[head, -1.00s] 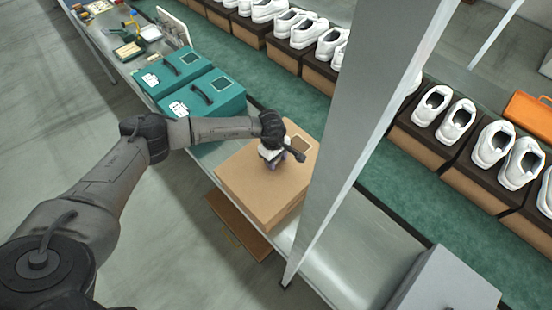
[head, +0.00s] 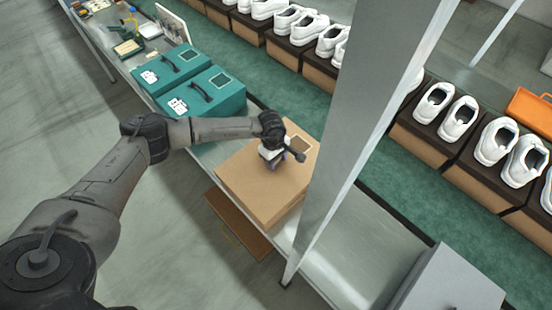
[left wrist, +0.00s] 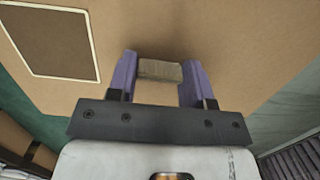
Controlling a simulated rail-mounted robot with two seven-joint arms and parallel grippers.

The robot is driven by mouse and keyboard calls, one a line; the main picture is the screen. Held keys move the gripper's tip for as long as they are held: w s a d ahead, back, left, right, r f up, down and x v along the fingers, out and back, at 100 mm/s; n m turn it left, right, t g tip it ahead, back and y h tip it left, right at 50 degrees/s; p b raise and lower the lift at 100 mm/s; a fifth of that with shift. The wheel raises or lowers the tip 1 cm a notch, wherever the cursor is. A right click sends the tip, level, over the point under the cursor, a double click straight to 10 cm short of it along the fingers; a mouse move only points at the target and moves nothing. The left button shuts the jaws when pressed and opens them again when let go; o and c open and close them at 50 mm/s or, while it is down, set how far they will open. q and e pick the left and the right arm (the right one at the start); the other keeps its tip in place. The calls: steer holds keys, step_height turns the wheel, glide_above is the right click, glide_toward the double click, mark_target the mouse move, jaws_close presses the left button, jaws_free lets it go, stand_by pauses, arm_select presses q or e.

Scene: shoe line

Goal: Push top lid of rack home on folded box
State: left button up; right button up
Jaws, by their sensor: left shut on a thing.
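The closed brown cardboard box (head: 245,188) sits on the metal bench, its lid on top with a square dark label (head: 301,144) near the far corner. My left gripper (head: 272,163) points down at the middle of the lid. In the left wrist view its purple fingers (left wrist: 160,70) are shut on a small tan block (left wrist: 160,72) right against or just above the lid surface (left wrist: 230,45); I cannot tell whether the block is part of the lid. The lid's near rim looks flush on the box. My right gripper is not in view.
A metal post (head: 370,130) stands close to the right of the box. Two teal cases (head: 205,95) lie to the left on the bench. White shoes on boxes (head: 492,143) line the green belt behind. A brown panel (head: 237,225) shows below the bench edge. A grey box (head: 450,285) is at lower right.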

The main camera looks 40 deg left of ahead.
arm_select(q)
steer(key=o, duration=0.9)
steer(key=r, duration=0.4)
steer(key=a+r, duration=0.1)
steer(key=r, duration=0.8)
steer(key=shift+w+a+r, duration=0.1)
steer(key=shift+a+r, duration=0.25)
steer(key=shift+r, duration=0.05)
